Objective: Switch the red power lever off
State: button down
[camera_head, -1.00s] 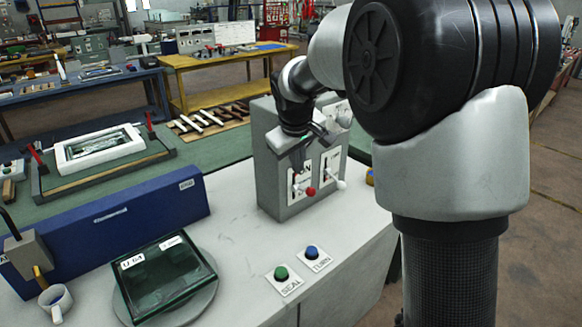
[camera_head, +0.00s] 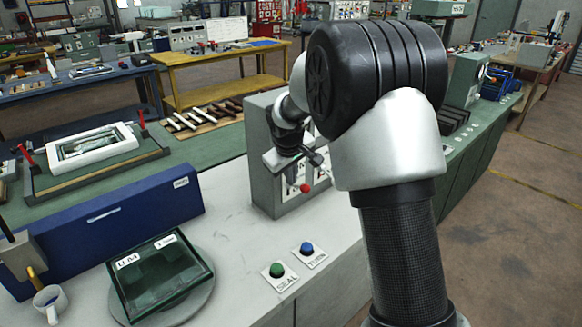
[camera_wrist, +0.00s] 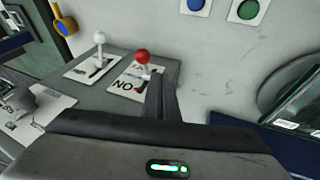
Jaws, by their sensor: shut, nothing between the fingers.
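The red power lever has a red ball knob (camera_head: 305,188), low on the front plate of a grey control box (camera_head: 262,185). In the wrist view the red knob (camera_wrist: 143,56) stands over a white plate (camera_wrist: 122,82) with an upside-down "ON" label. My gripper (camera_head: 318,160) is in front of the box, just above the red knob. In the wrist view its shut fingers (camera_wrist: 158,80) are empty and close beside the lever's stem; I cannot tell whether they touch. A second lever with a white knob (camera_wrist: 99,37) stands next to it on its own plate.
A green SEAL button (camera_head: 277,270) and a blue TURN button (camera_head: 307,248) lie on the pale worktop in front. The worktop between case and box is clear.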

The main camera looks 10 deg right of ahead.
aim_at(305, 189)
jog(key=shift+w+d+f+p, duration=0.1)
jog(key=shift+w+d+f, duration=0.4)
jog(key=shift+f, duration=0.15)
jog(key=shift+w+d+f+p, duration=0.15)
jog(key=shift+w+d+f, duration=0.2)
jog(key=shift+d+f, duration=0.25)
jog(key=shift+w+d+f+p, duration=0.1)
jog(key=shift+w+d+f, duration=0.35)
jog(key=shift+f, duration=0.25)
jog(key=shift+a, duration=0.1)
